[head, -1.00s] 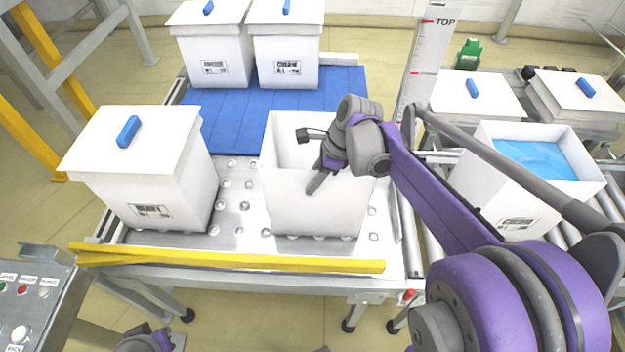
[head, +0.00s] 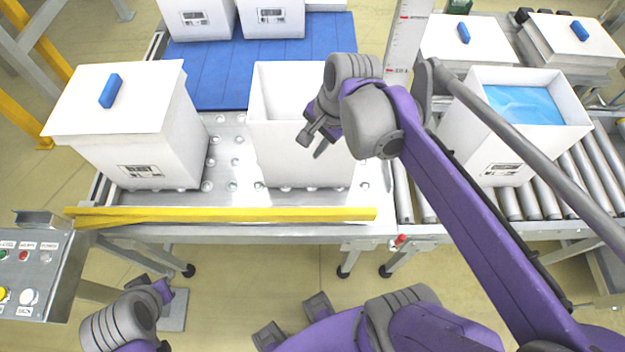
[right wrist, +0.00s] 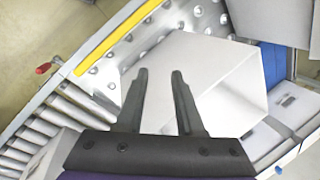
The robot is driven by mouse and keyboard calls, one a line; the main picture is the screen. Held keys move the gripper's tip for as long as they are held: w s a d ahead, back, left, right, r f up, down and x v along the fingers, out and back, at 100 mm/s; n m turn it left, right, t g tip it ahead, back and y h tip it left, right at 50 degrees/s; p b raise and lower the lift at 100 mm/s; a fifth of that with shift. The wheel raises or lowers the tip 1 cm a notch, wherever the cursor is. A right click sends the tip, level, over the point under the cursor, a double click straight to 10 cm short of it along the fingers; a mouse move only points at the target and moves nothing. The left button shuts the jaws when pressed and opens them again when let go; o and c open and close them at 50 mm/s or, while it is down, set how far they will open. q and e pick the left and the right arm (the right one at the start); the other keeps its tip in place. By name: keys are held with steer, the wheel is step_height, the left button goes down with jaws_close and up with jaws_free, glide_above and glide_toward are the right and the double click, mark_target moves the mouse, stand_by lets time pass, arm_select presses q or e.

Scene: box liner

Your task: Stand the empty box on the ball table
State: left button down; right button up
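The empty box (head: 300,160) is white, open at the top and upright on the metal ball table (head: 232,170), near its right end. My right gripper (head: 313,143) is in front of the box's upper right part and hides some of its rim. In the right wrist view its fingers (right wrist: 160,76) are apart with nothing gripped, and the white box (right wrist: 215,80) fills the view beyond them. Whether a finger touches the box I cannot tell. At the bottom left a grey and purple part of mine (head: 130,318) shows; whether it is my left gripper is unclear.
A lidded white box (head: 135,130) stands left on the ball table. A yellow bar (head: 220,215) runs along the front edge. Two white boxes stand on the blue surface (head: 215,75) behind. A box with a blue liner (head: 470,150) stands on the rollers (head: 590,170) at right.

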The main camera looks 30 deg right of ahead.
steer(key=s+a+f+n+t+h, duration=0.1)
steer(key=s+a+f+n, duration=0.4)
steer(key=n, duration=0.9)
step_height(320, 180, down, 3)
steer(key=s+t, duration=0.1)
steer(key=s, duration=0.2)
steer(key=shift+f+n+h, duration=0.2)
steer(key=shift+n+h, duration=0.1)
steer(key=shift+h, duration=0.1)
